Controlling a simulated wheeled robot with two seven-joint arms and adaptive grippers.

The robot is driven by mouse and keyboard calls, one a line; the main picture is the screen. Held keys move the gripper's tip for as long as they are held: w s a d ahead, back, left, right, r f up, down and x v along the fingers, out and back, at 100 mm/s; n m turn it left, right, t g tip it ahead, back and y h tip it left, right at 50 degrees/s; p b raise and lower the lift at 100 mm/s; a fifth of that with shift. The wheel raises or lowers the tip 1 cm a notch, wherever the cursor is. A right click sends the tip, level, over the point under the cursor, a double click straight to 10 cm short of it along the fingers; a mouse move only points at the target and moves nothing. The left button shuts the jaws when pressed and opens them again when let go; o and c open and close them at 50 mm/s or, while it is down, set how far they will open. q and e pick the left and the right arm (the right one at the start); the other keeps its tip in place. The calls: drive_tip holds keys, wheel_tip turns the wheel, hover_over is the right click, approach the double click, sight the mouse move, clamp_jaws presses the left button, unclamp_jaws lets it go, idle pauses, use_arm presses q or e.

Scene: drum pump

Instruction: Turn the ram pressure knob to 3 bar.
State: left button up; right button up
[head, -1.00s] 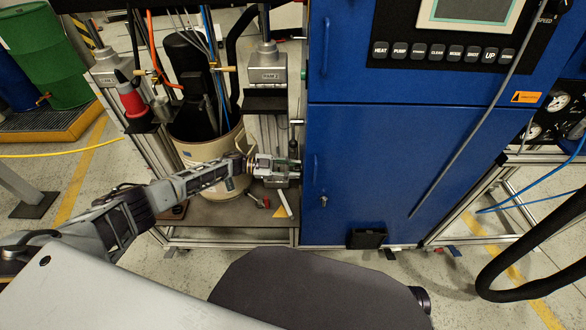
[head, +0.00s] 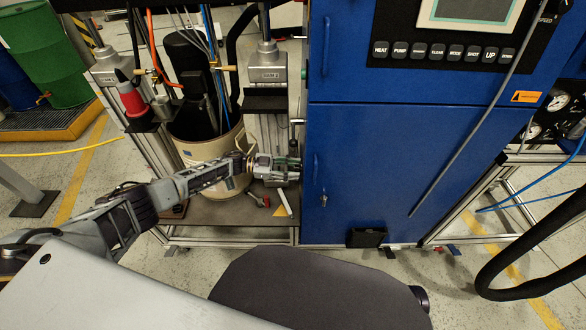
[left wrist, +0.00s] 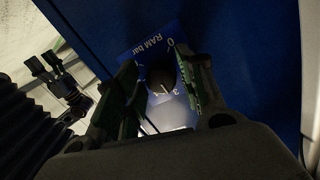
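In the left wrist view the ram pressure knob (left wrist: 162,76) is a dark round knob on a blue plate (left wrist: 145,48) marked "RAM bar". A 0 shows near the top right of the dial and a 3 at the lower right. A pale pointer line shows at the knob's lower part; its exact reading is hard to tell. The fingers of my left gripper (left wrist: 160,82) stand on either side of the knob, apart, with no clear contact. In the head view my left gripper (head: 285,167) is beside the blue cabinet's left edge and hides the knob. My right gripper is not in view.
The blue cabinet (head: 385,165) stands right of the gripper. A beige drum (head: 200,150) and a metal post (head: 268,130) stand close to my left forearm. A black hose (head: 520,275) loops at the lower right.

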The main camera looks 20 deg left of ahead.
use_arm(q)
drive_tip(key=shift+o, duration=0.5)
drive_tip(key=shift+r, duration=0.15)
wheel_tip(320, 180, up, 10)
idle(0.8)
idle(0.6)
